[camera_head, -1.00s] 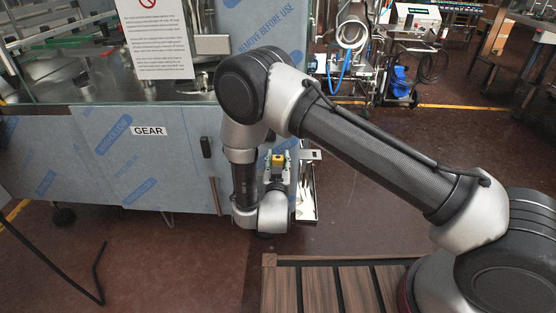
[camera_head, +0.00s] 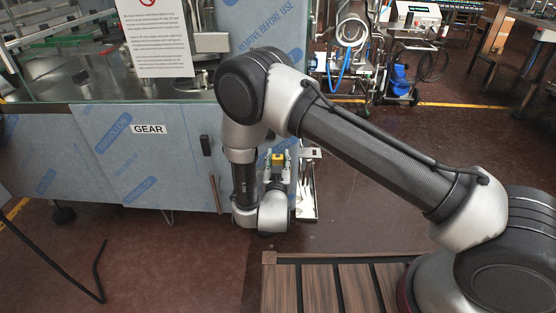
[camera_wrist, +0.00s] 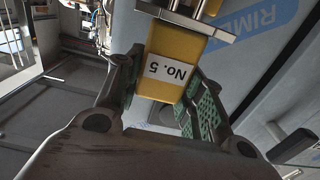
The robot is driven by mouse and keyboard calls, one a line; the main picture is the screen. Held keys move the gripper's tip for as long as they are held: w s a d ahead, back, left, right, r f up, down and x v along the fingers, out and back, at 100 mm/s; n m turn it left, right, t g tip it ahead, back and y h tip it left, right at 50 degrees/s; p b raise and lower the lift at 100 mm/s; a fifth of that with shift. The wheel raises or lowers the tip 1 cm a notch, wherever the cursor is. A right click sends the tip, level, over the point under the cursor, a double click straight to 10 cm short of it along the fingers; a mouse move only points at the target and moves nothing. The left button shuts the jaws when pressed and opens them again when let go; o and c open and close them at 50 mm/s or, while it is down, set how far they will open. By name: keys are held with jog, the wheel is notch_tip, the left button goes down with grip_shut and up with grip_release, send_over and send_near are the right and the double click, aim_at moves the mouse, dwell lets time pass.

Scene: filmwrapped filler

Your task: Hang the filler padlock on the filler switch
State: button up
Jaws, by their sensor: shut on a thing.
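The filler padlock (camera_wrist: 172,68) is a yellow block with a "No. 5" label, upside down in the wrist view. It also shows as a small yellow patch in the head view (camera_head: 278,160). My gripper (camera_wrist: 160,95) is shut on it, with green-padded fingers on both sides; it also shows in the head view (camera_head: 278,170), close to the machine's right end. Metal rods and a flat metal plate (camera_wrist: 188,18) are at the padlock's far end, cut off by the frame's top. I cannot tell whether the shackle touches anything. I cannot make out the filler switch for certain.
A small metal ledge (camera_head: 310,153) is right of my gripper. A slatted wooden top (camera_head: 320,285) lies in front. Red-brown floor (camera_head: 370,200) is open to the right.

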jog(key=o, duration=1.3)
